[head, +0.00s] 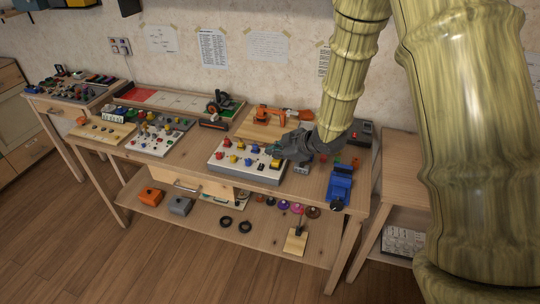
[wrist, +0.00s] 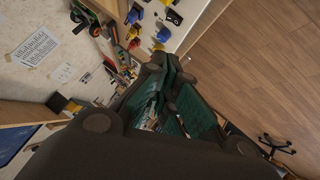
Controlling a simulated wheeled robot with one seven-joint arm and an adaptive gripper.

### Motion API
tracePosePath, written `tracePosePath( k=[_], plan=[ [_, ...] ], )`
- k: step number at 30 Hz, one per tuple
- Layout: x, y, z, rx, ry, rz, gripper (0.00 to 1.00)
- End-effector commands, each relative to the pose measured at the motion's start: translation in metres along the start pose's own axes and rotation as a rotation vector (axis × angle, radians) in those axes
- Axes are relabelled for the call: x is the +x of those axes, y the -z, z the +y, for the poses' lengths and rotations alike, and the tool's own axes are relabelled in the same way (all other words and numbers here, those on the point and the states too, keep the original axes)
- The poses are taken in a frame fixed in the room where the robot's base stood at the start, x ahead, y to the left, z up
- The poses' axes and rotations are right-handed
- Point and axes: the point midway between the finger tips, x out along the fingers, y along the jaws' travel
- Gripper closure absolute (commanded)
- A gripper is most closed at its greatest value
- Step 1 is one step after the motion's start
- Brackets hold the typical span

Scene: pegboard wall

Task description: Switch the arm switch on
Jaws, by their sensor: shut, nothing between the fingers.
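A white panel (head: 222,165) with several yellow, blue and red knobs or switches lies on the middle of the workbench. It also shows at the top of the wrist view (wrist: 180,38), with blue and yellow parts on it. I cannot tell for sure which part is the arm switch; labels are too small to read. My gripper (head: 270,150) is at the panel's right end, low over it, pointing left, shut and empty. In the wrist view its dark fingers (wrist: 160,62) come together beside the panel. Contact with a switch cannot be made out. The gripper hides part of the panel's right end.
An orange toy-like arm (head: 272,114) on a wooden board stands behind the panel. A blue device (head: 340,183) sits to the right. Another panel of coloured buttons (head: 160,135) lies to the left. The bench's front edge is close before the panel.

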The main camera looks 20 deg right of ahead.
Motion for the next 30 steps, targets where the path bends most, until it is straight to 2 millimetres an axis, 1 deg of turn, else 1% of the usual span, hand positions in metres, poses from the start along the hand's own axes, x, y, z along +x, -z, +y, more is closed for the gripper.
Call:
tracePosePath(
  k=[22,30],
  plan=[
    [0.094,0.001,-0.001,0.001,0.002,0.000,1.00],
    [0.111,-0.019,-0.001,0.002,0.001,-0.001,1.00]
  ],
)
